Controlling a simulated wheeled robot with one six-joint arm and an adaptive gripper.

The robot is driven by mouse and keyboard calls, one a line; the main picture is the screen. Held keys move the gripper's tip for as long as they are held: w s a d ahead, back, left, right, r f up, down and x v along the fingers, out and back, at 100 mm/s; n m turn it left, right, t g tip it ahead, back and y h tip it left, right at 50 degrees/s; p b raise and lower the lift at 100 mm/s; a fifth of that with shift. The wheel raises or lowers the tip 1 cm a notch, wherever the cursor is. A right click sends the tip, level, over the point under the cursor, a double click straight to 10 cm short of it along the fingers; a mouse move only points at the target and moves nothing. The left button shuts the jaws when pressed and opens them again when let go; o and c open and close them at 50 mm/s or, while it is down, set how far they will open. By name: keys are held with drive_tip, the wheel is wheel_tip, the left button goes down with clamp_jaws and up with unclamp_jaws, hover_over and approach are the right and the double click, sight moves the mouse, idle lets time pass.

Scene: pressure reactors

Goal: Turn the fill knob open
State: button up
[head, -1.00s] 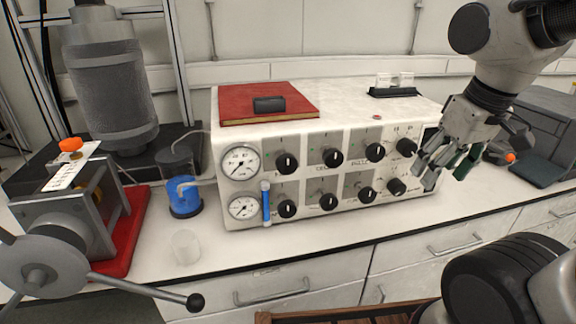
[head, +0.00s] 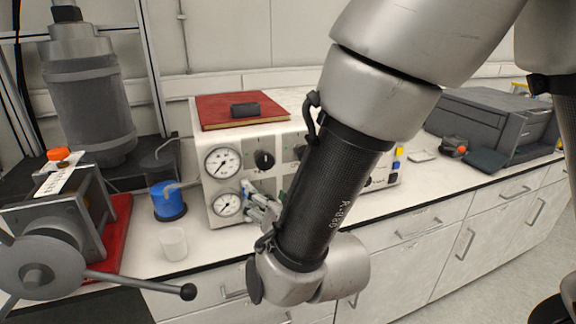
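The white control box (head: 212,188) stands on the bench with gauges and rows of black knobs on its front. The upper left knob (head: 264,160) is in clear view. The lower left knob is hidden behind my gripper, and my arm covers most of the other knobs. The labels are too small to read, so I cannot tell which knob is the fill knob. My gripper (head: 259,206) is at the lower left of the panel, beside the lower gauge (head: 227,204). Its fingers are small and partly covered, and I cannot tell whether they touch a knob.
A long handle with a black ball (head: 188,291) juts out at the front left. A grey case (head: 490,125) stands right.

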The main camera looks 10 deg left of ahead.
sight(266, 164)
wheel_tip(266, 164, up, 5)
drive_tip(key=w+d+m+t, duration=0.2)
drive_tip(key=t, duration=0.1)
drive_tip(key=x, duration=0.7)
drive_tip(key=shift+w+a+f, duration=0.1)
drive_tip(key=shift+a, duration=0.35)
drive_tip(key=shift+c, duration=0.2)
drive_tip(key=shift+n, duration=0.3)
drive_tip(key=c, duration=1)
